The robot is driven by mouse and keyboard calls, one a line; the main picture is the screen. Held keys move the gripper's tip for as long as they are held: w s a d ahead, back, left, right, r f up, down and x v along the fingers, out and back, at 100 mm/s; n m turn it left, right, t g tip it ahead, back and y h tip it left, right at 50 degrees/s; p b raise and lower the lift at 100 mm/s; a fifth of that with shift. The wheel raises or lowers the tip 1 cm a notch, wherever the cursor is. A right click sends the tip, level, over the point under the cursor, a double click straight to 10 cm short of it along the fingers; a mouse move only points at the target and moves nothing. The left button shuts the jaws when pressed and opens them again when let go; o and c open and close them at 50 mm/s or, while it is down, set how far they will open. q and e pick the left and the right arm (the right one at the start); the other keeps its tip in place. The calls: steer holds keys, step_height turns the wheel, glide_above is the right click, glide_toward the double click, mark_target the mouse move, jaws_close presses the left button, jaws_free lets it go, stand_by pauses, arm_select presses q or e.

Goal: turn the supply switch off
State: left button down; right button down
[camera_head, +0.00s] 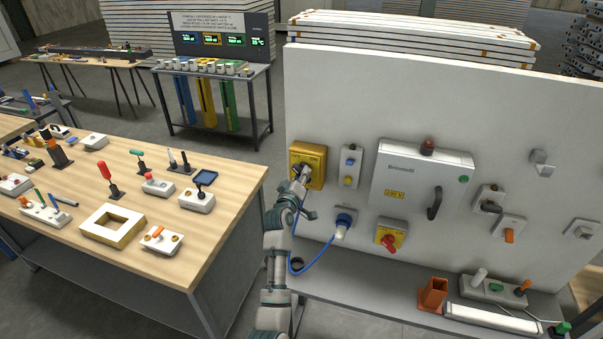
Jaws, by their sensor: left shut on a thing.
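A yellow switch box (318,158) is mounted at the left edge of the upright white panel. My left arm reaches up from the bottom of the view. My left gripper (303,173) is at the front of this box and is shut on its dark handle, which is mostly hidden by the fingers. The exact angle of the handle cannot be told. A second yellow switch with a red handle (389,242) sits lower on the panel, apart from the gripper. Which one is the supply switch is not readable from labels. My right gripper is not in view.
A grey cabinet (410,172) with a black handle is right of the box. A small button box (349,166) is close beside it. A blue socket (344,221) with a plug and blue cable hangs below, near my forearm. A wooden table (231,185) stands left.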

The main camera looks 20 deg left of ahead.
arm_select(q)
steer(key=c, duration=1.2)
jaws_free()
steer(key=shift+r, duration=0.65)
steer(key=shift+c, duration=0.2)
steer(key=shift+o, duration=1.2)
steer(key=shift+w+f, duration=0.15)
steer(key=shift+w, duration=0.05)
steer(key=shift+w+f, duration=0.45)
steer(key=shift+w, duration=0.05)
steer(key=shift+s+a, duration=0.1)
steer(key=shift+s, duration=0.05)
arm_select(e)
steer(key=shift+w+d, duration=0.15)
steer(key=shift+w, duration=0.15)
arm_select(q)
steer(key=shift+s, duration=0.1)
steer(key=shift+s, duration=0.25)
steer(key=s, duration=1.1)
steer(key=shift+s+a, duration=0.15)
steer(key=shift+s, duration=0.05)
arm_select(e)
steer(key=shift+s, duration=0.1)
